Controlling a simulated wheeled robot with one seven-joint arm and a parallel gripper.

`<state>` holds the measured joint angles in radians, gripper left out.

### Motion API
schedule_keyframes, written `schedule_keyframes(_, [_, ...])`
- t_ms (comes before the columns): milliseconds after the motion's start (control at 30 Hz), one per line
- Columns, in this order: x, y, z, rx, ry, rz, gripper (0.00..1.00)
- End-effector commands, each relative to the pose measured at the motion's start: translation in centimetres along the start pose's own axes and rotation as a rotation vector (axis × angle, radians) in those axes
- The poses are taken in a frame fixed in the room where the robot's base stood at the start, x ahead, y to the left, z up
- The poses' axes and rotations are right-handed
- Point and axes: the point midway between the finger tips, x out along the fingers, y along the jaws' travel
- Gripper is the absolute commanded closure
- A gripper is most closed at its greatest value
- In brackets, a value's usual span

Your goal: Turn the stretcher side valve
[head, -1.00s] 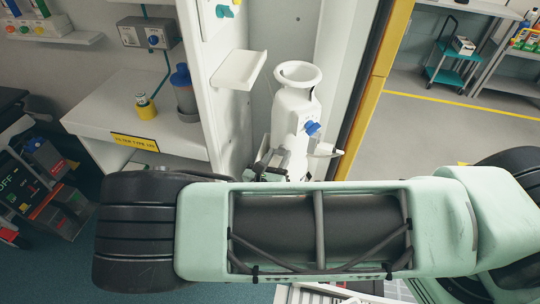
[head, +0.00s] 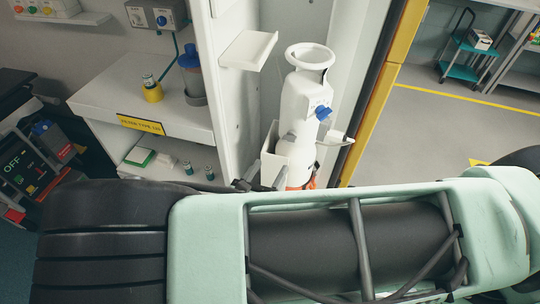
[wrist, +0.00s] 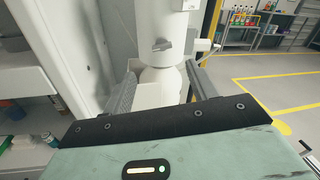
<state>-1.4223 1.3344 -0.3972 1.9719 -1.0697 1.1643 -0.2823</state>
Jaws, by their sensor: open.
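A white cylinder (head: 303,105) with a flared collar stands upright in a white wall niche, with a blue knob (head: 323,113) on its front. I cannot tell which knob is the stretcher side valve. A grey wall box (head: 150,15) at the upper left also carries a blue knob (head: 162,20). In the wrist view my gripper (wrist: 162,72) is open, its fingers spread left and right in front of the lower cylinder (wrist: 160,80). I cannot tell if they touch it.
A white shelf bracket (head: 248,49) juts out left of the cylinder. A white counter (head: 105,95) holds a yellow-based canister (head: 152,90) and a grey bottle with a blue cap (head: 192,75). Coloured knobs (head: 45,8) sit at the upper left. Open floor lies right of the yellow post (head: 375,95).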

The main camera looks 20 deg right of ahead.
Motion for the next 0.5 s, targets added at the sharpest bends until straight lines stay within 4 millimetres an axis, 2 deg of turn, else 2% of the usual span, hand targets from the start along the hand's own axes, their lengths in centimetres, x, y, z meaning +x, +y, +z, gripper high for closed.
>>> schedule_keyframes(33, [-1.3, 0.1, -0.2, 0.001, 0.002, 0.004, 0.42])
schedule_keyframes(200, [-4.5, 0.2, -0.2, 0.001, 0.002, 0.003, 0.42])
schedule_keyframes(333, [-6.0, 0.2, 0.0, 0.001, 0.001, 0.002, 0.42])
schedule_keyframes(500, [-6.8, 0.1, 0.0, -0.001, 0.001, 0.0, 0.42])
